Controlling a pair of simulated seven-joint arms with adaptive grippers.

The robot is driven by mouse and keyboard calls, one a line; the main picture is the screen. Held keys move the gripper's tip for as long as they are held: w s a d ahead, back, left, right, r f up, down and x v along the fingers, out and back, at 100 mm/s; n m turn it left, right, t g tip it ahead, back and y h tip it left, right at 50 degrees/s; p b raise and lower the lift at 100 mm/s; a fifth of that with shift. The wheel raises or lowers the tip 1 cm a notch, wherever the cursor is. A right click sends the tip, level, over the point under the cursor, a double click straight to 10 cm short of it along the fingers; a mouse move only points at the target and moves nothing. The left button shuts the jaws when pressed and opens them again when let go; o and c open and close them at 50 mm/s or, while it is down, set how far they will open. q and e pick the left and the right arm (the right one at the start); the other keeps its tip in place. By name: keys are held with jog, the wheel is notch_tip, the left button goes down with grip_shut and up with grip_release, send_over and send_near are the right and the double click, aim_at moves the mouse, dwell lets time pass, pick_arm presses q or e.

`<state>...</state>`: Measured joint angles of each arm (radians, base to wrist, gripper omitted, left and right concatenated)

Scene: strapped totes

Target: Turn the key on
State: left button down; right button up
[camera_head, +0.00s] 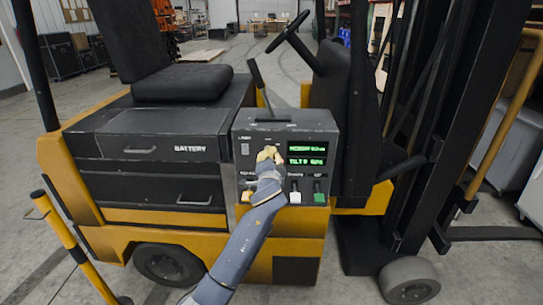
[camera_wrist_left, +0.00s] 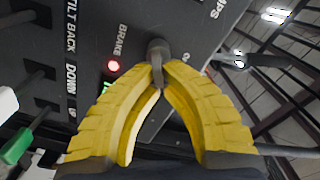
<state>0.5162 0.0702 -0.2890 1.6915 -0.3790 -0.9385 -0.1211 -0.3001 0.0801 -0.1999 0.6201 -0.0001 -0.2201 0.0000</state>
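The grey control panel (camera_head: 285,127) is on the side of a yellow and black forklift. My left gripper (camera_head: 268,155), with yellow fingers, is at the panel's upper middle. In the left wrist view, the grey key (camera_wrist_left: 156,52) sits in the panel beside the BRAKE label. The left gripper (camera_wrist_left: 161,76) is shut on it, with a fingertip on either side. In the head view the gripper hides the key. The key's exact angle is hard to tell. My right gripper is not in view.
Green-lit displays (camera_head: 308,155) are right of the gripper. Below are small levers with a white knob (camera_head: 295,197) and a green knob (camera_head: 319,197). A red light (camera_wrist_left: 113,66) glows by BRAKE. A steering wheel (camera_head: 288,32) and seat (camera_head: 182,82) are above, and a yellow post (camera_head: 72,240) is at left.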

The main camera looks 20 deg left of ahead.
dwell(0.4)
pick_arm(q)
jog(key=c, duration=1.6)
grip_release()
jog(key=shift+o, duration=0.2)
jog(key=shift+s, duration=0.1)
jog(key=v, duration=1.1)
jog(key=shift+s, duration=0.4)
jog(key=shift+d, duration=0.15)
